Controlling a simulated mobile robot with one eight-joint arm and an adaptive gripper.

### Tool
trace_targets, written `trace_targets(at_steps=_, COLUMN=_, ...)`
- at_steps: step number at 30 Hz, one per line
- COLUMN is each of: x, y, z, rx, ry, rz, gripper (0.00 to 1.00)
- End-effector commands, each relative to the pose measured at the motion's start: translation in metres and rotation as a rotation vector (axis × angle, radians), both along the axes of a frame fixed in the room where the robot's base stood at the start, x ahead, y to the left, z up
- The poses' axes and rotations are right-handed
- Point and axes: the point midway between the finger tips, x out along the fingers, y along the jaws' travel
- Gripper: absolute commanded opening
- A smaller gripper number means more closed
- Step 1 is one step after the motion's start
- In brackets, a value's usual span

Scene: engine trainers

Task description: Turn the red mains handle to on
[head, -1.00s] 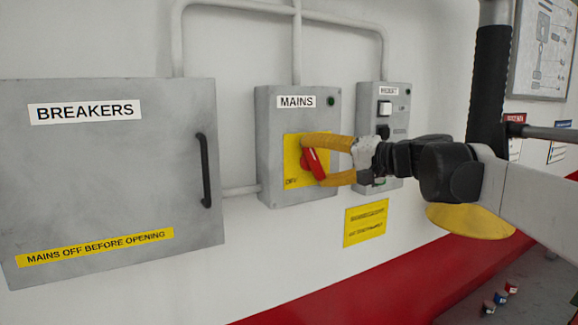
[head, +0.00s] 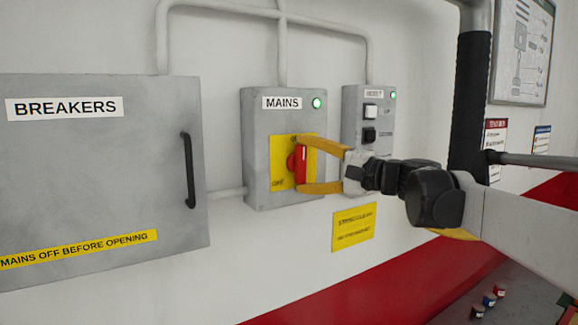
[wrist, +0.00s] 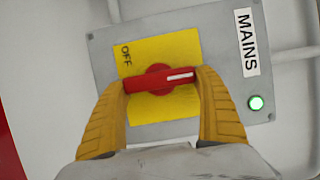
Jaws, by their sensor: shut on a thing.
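The red mains handle (head: 299,165) sits on a yellow plate (head: 277,165) on the grey MAINS box (head: 258,125). It stands upright in the head view. In the wrist view the red handle (wrist: 158,78) lies across the picture, its white mark toward the right finger and the MAINS label. My gripper (head: 300,164) has its two yellow fingers shut on the handle's ends; it also shows in the wrist view (wrist: 160,82). The word OFF is readable at the plate's lower left in the head view. The lamp (head: 317,103) on the MAINS box glows green.
The BREAKERS cabinet (head: 95,180) with a black pull handle (head: 188,170) is at left. A smaller control box (head: 354,110) to the right, partly behind my arm, has a lit green lamp (head: 393,96). A yellow notice (head: 353,226) is below. Conduits run between the boxes.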

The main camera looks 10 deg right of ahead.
Motion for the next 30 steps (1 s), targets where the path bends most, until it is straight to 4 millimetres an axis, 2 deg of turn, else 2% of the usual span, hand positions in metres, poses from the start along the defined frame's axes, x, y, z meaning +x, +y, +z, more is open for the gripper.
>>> trace_targets(at_steps=9, x=0.0, y=0.0, z=0.0, rx=0.003, ry=0.001, rz=0.0, gripper=0.5)
trace_targets(at_steps=10, x=0.0, y=0.0, z=0.0, rx=0.003, ry=0.001, rz=0.0, gripper=0.89)
trace_targets(at_steps=11, x=0.0, y=0.0, z=0.0, rx=0.002, ry=0.001, rz=0.0, gripper=0.98)
trace_targets(at_steps=18, x=0.0, y=0.0, z=0.0, rx=0.001, ry=0.001, rz=0.0, gripper=1.0)
trace_targets(at_steps=22, x=-0.007, y=-0.007, z=0.0, rx=0.001, ry=0.001, rz=-0.003, gripper=1.0)
trace_targets(at_steps=30, x=-0.049, y=-0.044, z=-0.001, rx=0.001, ry=0.001, rz=-0.006, gripper=1.0)
